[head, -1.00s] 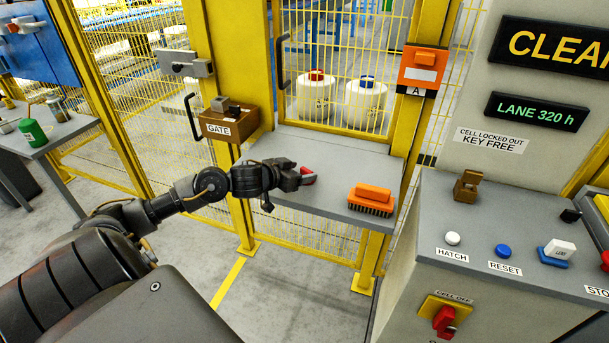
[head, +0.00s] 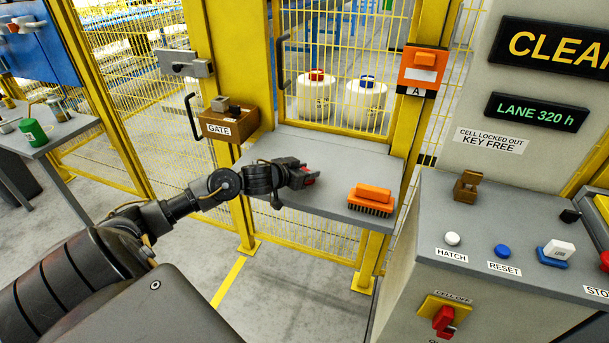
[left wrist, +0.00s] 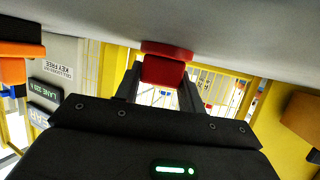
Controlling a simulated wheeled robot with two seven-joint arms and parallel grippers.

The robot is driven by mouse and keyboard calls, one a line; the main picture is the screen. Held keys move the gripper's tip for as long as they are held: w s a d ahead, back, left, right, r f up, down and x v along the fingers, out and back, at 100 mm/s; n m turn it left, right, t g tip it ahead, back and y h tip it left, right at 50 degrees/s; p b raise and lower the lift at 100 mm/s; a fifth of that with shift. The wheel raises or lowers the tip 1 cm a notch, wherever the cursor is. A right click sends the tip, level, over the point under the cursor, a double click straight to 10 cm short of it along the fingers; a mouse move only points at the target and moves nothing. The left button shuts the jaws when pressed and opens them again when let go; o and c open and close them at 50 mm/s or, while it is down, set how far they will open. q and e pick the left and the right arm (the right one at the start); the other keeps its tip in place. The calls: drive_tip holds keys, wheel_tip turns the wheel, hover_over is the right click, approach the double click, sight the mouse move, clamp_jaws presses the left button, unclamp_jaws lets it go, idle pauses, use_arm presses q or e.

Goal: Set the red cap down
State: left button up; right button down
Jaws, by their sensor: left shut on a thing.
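My left gripper (head: 304,178) is over the grey shelf (head: 335,150) in front of the fence hatch, shut on the red cap (head: 311,180). In the head view the fingers hide most of the cap. In the left wrist view the red cap (left wrist: 166,66) sits between the two fingertips, close against or touching the grey shelf surface (left wrist: 230,45). I cannot tell whether the shelf bears its weight. My right gripper is not in view.
An orange brush (head: 371,199) lies on the shelf right of the gripper. A brown GATE box (head: 229,123) is at the shelf's back left. Behind the mesh stand white bobbins with a red top (head: 316,97) and a blue top (head: 366,103). A control console (head: 500,230) is at right.

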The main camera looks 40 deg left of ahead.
use_arm(q)
drive_tip(key=shift+r, duration=0.1)
drive_tip(key=shift+r, duration=0.25)
wheel_tip(320, 180, up, 2)
drive_tip(key=shift+r, duration=0.1)
drive_tip(key=s+d+r+p, duration=0.5)
drive_tip(key=d+r, duration=0.5)
drive_tip(key=d, duration=0.2)
drive_tip(key=shift+s+d, duration=0.3)
drive_tip(key=shift+s, duration=0.25)
